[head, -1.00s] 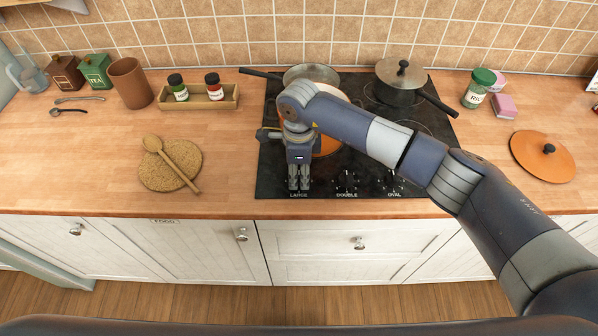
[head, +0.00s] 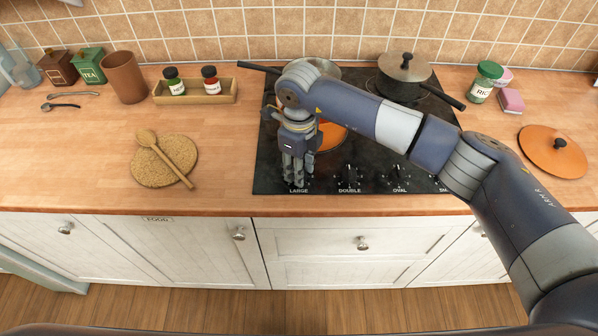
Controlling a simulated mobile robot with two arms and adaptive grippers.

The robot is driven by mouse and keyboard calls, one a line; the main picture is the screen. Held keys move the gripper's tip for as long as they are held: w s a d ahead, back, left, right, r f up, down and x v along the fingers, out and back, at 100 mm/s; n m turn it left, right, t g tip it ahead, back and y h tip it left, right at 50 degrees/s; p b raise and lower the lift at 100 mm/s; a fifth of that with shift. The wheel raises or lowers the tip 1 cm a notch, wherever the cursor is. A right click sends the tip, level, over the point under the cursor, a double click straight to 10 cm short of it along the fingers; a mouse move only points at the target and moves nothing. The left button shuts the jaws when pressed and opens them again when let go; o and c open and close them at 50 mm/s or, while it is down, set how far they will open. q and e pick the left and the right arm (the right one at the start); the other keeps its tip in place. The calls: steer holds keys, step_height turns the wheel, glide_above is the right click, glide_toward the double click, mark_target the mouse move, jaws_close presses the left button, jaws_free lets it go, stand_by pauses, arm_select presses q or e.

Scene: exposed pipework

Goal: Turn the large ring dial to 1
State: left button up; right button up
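My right gripper (head: 297,180) points down at the front left of the black hob (head: 322,187), directly above the LARGE label (head: 298,191). Its fingers are close together over the place of the large ring dial. The fingers cover that dial, so its pointer and setting are hidden. I cannot tell whether the fingers grip it. My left gripper is not in view.
The DOUBLE dial (head: 348,174) and OVAL dial (head: 397,174) stand close to the right of my gripper. An orange pan (head: 329,136) is partly hidden behind my arm. A lidded pot (head: 404,70) stands at the back right. The counter left of the hob has free room.

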steer(key=shift+m+b, duration=0.9)
steer(key=shift+m, duration=0.6)
steer(key=o, duration=1.1)
step_height(320, 180, up, 12)
steer(key=shift+r, duration=0.1)
